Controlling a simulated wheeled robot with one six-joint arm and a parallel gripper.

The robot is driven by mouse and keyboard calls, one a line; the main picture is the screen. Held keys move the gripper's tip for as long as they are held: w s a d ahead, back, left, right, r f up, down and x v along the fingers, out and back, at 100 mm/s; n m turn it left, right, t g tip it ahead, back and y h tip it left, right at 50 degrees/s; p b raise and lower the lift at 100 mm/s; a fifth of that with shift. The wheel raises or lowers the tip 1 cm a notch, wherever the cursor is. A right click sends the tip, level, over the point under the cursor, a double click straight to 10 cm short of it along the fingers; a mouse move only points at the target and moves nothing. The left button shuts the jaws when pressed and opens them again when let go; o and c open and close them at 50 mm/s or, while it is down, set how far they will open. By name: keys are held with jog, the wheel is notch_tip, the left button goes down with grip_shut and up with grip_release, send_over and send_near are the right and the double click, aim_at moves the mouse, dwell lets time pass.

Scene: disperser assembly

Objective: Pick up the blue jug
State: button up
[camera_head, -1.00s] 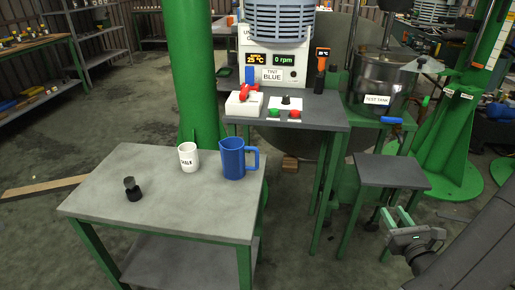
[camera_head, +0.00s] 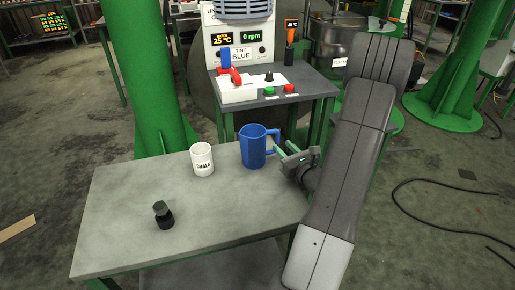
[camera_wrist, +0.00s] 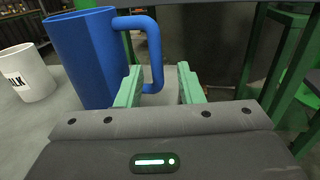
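The blue jug (camera_head: 254,148) stands upright on the grey table (camera_head: 120,215), near its back right part. Its handle points right. In the wrist view the jug (camera_wrist: 82,58) fills the upper left, and its handle (camera_wrist: 154,55) reaches down close to the left finger. My gripper (camera_head: 292,157) is at the handle side of the jug, low and close to the table. In the wrist view my gripper (camera_wrist: 162,88) is open, with a gap between its green fingers. The handle's lower part lies by or just beyond the left finger; I cannot tell if they touch.
A white mug marked CHALK (camera_head: 202,160) stands left of the jug. A black knobbed object (camera_head: 163,215) is at the table's front. Behind is a bench (camera_head: 315,83) with a control box and red and green buttons. A green column (camera_head: 150,75) rises behind the table.

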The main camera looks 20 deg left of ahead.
aim_at(278, 142)
jog(key=x, duration=0.4)
jog(key=shift+a, duration=0.25)
jog(key=shift+c, duration=0.4)
grip_shut()
jog(key=shift+r, duration=0.15)
